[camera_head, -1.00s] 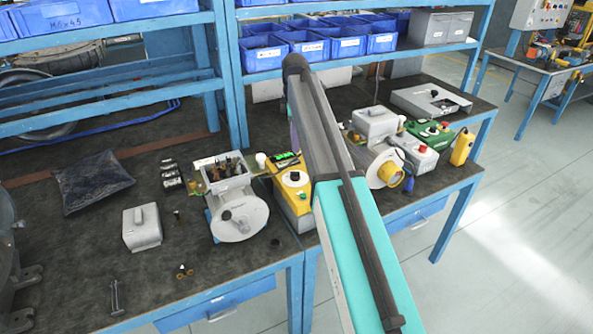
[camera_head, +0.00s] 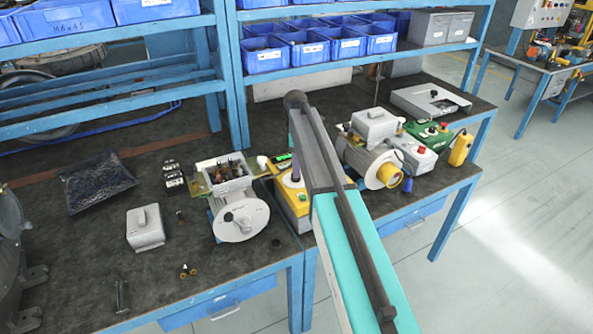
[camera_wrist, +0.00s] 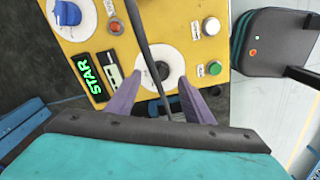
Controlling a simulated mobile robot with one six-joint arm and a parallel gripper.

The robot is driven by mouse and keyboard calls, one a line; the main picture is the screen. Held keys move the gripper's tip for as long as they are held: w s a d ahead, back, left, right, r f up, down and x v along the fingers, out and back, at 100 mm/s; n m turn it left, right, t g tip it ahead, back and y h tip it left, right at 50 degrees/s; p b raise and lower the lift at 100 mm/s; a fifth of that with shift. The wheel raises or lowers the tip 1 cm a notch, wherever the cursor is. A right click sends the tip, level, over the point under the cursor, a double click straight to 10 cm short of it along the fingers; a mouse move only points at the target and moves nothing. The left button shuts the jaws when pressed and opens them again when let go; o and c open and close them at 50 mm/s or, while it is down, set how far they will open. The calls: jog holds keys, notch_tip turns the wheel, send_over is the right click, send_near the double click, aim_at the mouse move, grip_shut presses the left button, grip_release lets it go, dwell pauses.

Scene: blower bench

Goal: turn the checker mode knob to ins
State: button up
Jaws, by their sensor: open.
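The yellow checker (camera_head: 297,208) stands on the bench, partly hidden by my arm in the head view. In the wrist view, its yellow panel (camera_wrist: 85,38) has a green-lit display (camera_wrist: 90,80) reading "STAR". A black knob (camera_wrist: 160,70) sits on a white dial on the panel. A blue knob (camera_wrist: 67,13) sits on another white dial at the upper left. My gripper (camera_wrist: 155,80) is open, its two purple fingers on either side of the black knob; contact cannot be told. The dial lettering is too small to read.
A dark cable (camera_wrist: 145,45) crosses the panel beside the black knob. In the head view, a grey motor (camera_head: 238,215) stands left of the checker and another motor (camera_head: 375,165) right.

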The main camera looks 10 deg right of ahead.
jog(key=shift+f+p, duration=0.45)
jog(key=shift+f, duration=1.4)
jog(key=c, duration=1)
jog(key=shift+c, duration=0.2)
jog(key=shift+d+m, duration=0.1)
jog(key=shift+m, duration=0.4)
jog(key=m+b, duration=0.2)
jog(key=m, duration=0.2)
jog(key=m+b, duration=0.1)
jog(key=m, duration=0.3)
jog(key=shift+m, duration=0.4)
